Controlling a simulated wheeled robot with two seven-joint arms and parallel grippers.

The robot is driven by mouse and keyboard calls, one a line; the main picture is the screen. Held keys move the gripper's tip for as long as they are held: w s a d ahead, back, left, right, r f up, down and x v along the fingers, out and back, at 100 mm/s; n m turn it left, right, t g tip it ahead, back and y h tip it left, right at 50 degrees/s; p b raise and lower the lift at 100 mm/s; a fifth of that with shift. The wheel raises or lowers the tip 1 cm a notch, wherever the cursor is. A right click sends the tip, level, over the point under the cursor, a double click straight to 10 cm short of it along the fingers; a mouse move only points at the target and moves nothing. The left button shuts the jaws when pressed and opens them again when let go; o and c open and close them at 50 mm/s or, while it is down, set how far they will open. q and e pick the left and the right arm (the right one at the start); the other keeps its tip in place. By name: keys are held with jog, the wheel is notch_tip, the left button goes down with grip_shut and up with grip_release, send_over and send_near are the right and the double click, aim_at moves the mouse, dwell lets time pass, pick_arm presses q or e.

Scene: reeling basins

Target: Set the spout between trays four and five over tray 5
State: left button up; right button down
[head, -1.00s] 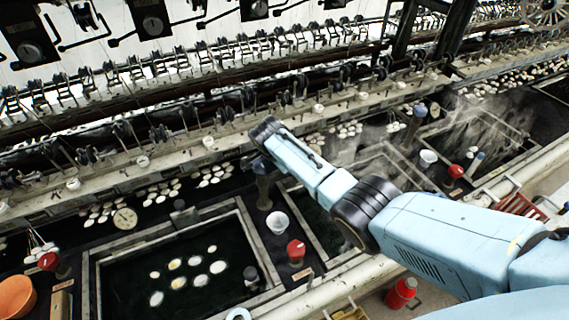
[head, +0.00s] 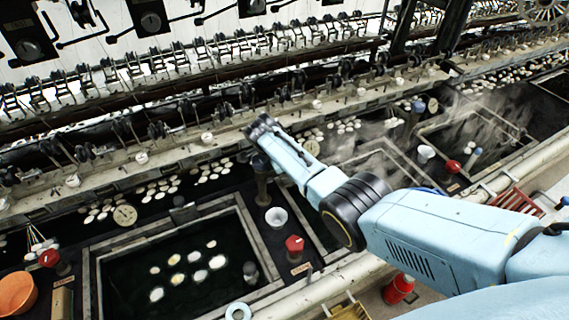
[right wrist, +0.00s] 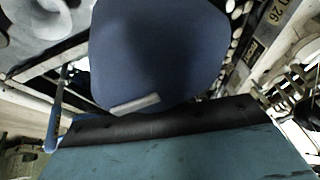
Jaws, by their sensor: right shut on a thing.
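In the head view, a dark post-like spout (head: 262,188) stands between the front-left tray (head: 93,290) and the tray to its right (head: 312,222). The front-left tray holds dark water with several pale cocoons; my arm partly covers the other. My right gripper (head: 261,128) is at the top of this spout, its fingers hard to see. In the right wrist view a large, rounded blue-grey part (right wrist: 160,50), seemingly the spout's handle, fills the middle, and the right gripper is shut on it. Which way the spout's mouth points cannot be made out. My left gripper is out of view.
A white bowl (head: 276,217) and a red knob (head: 293,244) stand close to the spout. A reeling frame with many small guides (head: 190,140) runs behind the trays. Steam rises over trays farther right. An orange basin (head: 15,293) is at the lower left.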

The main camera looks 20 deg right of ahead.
jog(key=c, duration=1.4)
grip_release()
jog(key=shift+s+d, duration=0.1)
jog(key=shift+o, duration=0.2)
jog(key=shift+r, duration=0.25)
jog(key=p+v, duration=0.1)
jog(key=v, duration=1.2)
jog(key=shift+f, duration=0.15)
